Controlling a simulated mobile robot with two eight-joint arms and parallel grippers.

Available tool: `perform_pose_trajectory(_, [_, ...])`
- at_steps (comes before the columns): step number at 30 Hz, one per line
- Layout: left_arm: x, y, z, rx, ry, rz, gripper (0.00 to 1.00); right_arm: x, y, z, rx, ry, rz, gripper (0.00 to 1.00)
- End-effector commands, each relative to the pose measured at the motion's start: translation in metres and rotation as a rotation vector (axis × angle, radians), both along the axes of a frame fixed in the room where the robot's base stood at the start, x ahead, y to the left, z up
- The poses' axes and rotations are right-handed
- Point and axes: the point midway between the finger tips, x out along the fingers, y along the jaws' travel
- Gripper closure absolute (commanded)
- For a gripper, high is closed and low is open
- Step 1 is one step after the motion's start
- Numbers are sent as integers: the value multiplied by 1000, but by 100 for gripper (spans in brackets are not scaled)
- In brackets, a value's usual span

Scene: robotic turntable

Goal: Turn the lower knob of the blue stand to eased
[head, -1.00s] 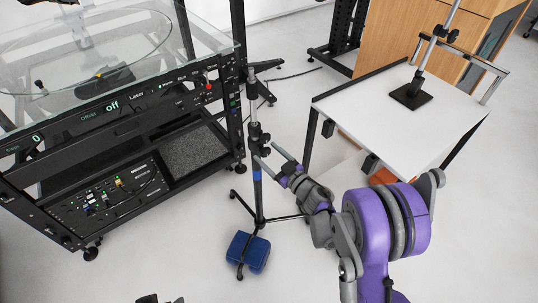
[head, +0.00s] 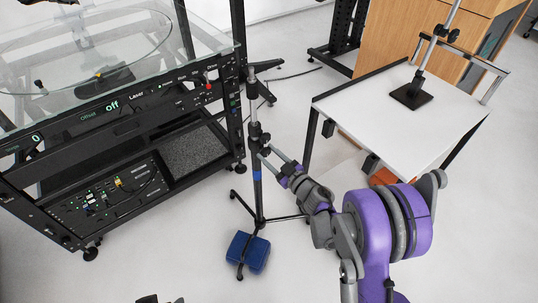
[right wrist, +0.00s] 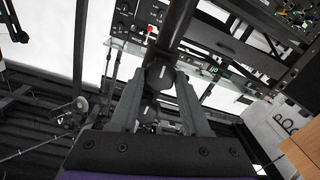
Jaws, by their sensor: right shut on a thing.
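The blue stand (head: 257,176) is a slim dark pole on tripod legs, with a blue band round it, left of centre in the head view. Its lower knob (right wrist: 160,74) is a dark round piece between my right fingers in the right wrist view. My right gripper (head: 265,151) reaches in from the right and is shut on that knob. It also shows in the right wrist view (right wrist: 158,92), one finger on each side. The knob's setting cannot be read. Small grey tips at the bottom edge of the head view may be my left gripper (head: 160,299); their opening is unclear.
A black rack (head: 100,130) with a glass top and lit panels stands close on the left. A white table (head: 440,120) with a dark-footed post is on the right. A blue weight (head: 248,252) lies at the stand's foot.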

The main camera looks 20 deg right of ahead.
Motion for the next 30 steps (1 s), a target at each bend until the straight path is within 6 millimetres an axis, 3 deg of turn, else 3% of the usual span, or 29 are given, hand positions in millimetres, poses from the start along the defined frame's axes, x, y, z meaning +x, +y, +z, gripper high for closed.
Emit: perform_pose_trajectory(30, [2,0,-16,0,4,0,29,-1,1,-2,-848,-349,0,100])
